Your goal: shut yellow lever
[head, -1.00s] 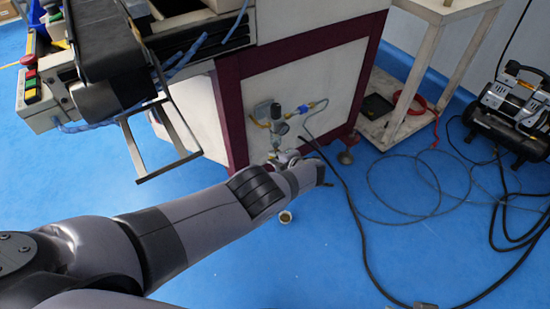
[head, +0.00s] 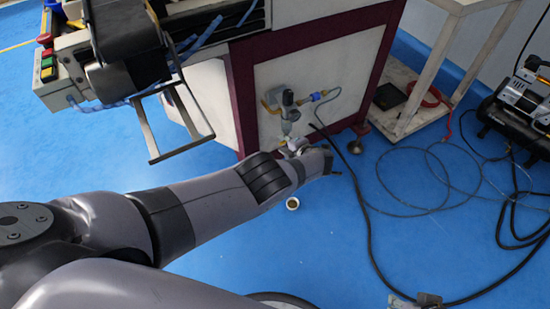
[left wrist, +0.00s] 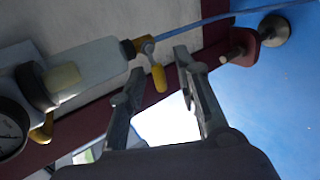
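The yellow lever (left wrist: 158,76) sits on a brass valve fitting (left wrist: 143,45) at the end of the grey filter unit (left wrist: 85,70) in the left wrist view. My left gripper (left wrist: 157,70) is open, with its two fingers apart. The lever shows in the gap between the fingertips; I cannot tell whether they touch it. In the head view my left gripper (head: 329,161) is low beside the machine's side panel, below the air regulator (head: 288,107). The lever is hard to make out there. Grey parts at the bottom edge may be my right gripper (head: 428,300).
A round gauge (left wrist: 12,130) and another yellow part (left wrist: 42,129) are near the filter. A black hose (head: 358,190) and thin tubing loop over the blue floor. A compressor (head: 520,105) is at the right.

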